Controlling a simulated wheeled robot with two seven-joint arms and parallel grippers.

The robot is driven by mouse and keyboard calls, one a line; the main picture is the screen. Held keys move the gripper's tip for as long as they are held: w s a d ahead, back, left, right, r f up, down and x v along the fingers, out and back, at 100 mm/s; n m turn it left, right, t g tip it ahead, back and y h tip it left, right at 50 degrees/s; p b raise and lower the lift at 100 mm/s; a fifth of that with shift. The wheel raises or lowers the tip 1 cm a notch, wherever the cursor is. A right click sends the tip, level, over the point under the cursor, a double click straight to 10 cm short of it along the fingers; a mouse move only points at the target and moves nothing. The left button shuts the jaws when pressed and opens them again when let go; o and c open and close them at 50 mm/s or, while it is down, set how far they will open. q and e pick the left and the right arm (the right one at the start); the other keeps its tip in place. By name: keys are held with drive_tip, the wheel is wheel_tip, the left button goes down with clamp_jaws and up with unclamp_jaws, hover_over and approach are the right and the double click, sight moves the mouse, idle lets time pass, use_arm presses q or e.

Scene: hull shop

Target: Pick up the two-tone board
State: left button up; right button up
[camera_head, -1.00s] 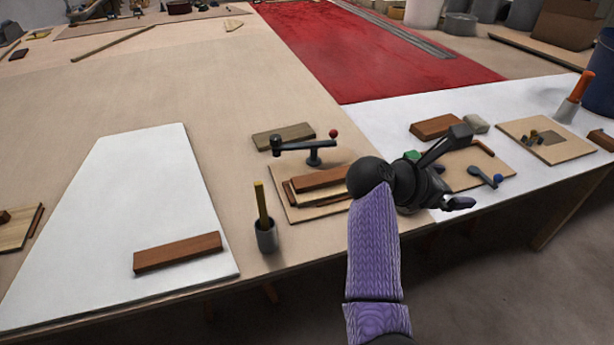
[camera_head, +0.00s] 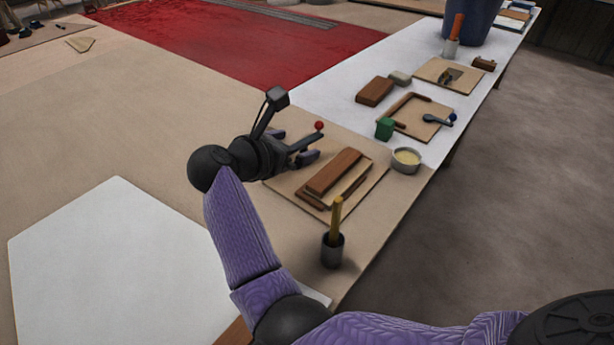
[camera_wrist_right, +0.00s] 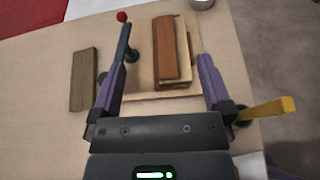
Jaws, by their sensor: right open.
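My right gripper (camera_head: 293,146) is open and empty, above the bench beside a light square panel (camera_head: 375,175). A reddish-brown board (camera_head: 335,172) lies on that panel with thinner brown strips. In the right wrist view this board (camera_wrist_right: 166,50) shows a darker and a lighter brown face, ahead between the open fingers (camera_wrist_right: 162,70). A grey-brown board (camera_wrist_right: 84,80) lies left of the fingers; in the head view my arm seems to hide it. I cannot tell for sure which is the two-tone board. My left gripper is not in view.
A lever with a red ball (camera_head: 318,126) stands close by the gripper. A grey cup with a yellow stick (camera_head: 332,250) is at the bench edge. A bowl (camera_head: 405,160), green block (camera_head: 385,128) and brown block (camera_head: 375,91) are farther right. The white sheet (camera_head: 110,260) has bare room.

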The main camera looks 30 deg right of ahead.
sight(320, 182)
drive_tip(key=shift+n+g, duration=0.3)
wheel_tip(320, 182, down, 13)
drive_tip(key=b, duration=1)
drive_tip(key=shift+w+r, duration=0.1)
drive_tip(key=shift+w, duration=0.05)
drive_tip(key=b+x, duration=0.2)
drive_tip(key=x, duration=0.2)
drive_tip(key=shift+w+d, duration=0.2)
drive_tip(key=shift+d, duration=0.05)
drive_tip(key=d+f+b, duration=0.1)
drive_tip(key=w+d+f+b, duration=0.2)
drive_tip(key=d+b, duration=0.1)
drive_tip(key=shift+d, duration=0.1)
drive_tip(key=shift+r, duration=0.2)
drive_tip(key=c, duration=1)
clamp_jaws()
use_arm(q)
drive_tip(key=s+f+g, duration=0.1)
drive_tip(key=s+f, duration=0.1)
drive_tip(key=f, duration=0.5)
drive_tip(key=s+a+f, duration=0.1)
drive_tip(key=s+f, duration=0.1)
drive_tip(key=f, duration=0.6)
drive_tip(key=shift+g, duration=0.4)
use_arm(e)
drive_tip(key=shift+r, duration=0.1)
